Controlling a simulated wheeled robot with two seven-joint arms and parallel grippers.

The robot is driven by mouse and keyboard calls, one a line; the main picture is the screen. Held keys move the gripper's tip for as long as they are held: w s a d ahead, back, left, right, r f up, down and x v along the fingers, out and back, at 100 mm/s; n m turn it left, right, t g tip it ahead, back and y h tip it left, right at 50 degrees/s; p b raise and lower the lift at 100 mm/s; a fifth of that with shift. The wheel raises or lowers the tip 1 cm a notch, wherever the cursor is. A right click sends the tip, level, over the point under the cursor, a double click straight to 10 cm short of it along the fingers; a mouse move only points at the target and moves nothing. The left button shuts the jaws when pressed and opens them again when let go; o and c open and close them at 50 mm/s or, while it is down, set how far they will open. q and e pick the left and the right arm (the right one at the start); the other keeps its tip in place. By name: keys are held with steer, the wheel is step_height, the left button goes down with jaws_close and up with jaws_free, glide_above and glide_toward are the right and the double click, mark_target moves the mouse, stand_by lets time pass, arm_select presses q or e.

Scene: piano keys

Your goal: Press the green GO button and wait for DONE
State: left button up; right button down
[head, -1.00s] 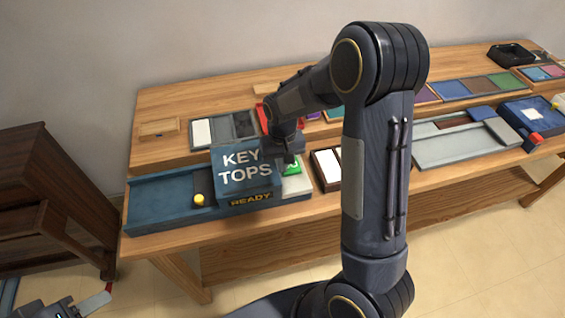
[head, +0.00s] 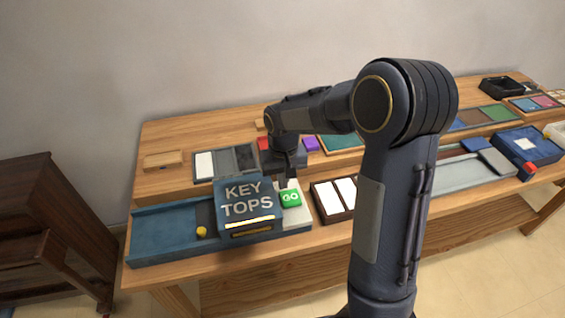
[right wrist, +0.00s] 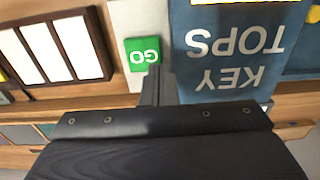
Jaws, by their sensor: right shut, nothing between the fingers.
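The green GO button (head: 291,198) sits on a light plate at the right of the blue KEY TOPS box (head: 248,205). A lit yellow-white bar (head: 250,223) shows on the box's front; no word is readable there. My right gripper (head: 288,183) is shut and empty, fingers pointing down just behind the button. In the right wrist view the finger (right wrist: 154,75) overlaps the edge of the GO button (right wrist: 142,50); I cannot tell whether it touches. My left gripper is out of view.
A dark tray with white key tops (head: 347,188) stands right of the button. A blue trough (head: 165,231) with a yellow knob (head: 202,231) lies at the left. Grey and coloured trays line the back shelf. My right arm hides part of the bench.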

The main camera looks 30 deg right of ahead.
steer(key=r, duration=0.6)
steer(key=shift+w+d, duration=0.1)
steer(key=shift+w, duration=0.1)
stand_by(0.5)
steer(key=s+a+r+t+y, duration=0.1)
steer(key=s+a+t+y, duration=0.1)
steer(key=s, duration=0.9)
steer(key=s+a+r+n+t+y, duration=0.1)
steer(key=s+a+r+t, duration=0.1)
steer(key=s, duration=1)
steer(key=shift+a+r+t+y, duration=0.25)
steer(key=shift+a+t+y, duration=0.15)
steer(key=shift+a+t, duration=0.45)
steer(key=shift+a, duration=0.15)
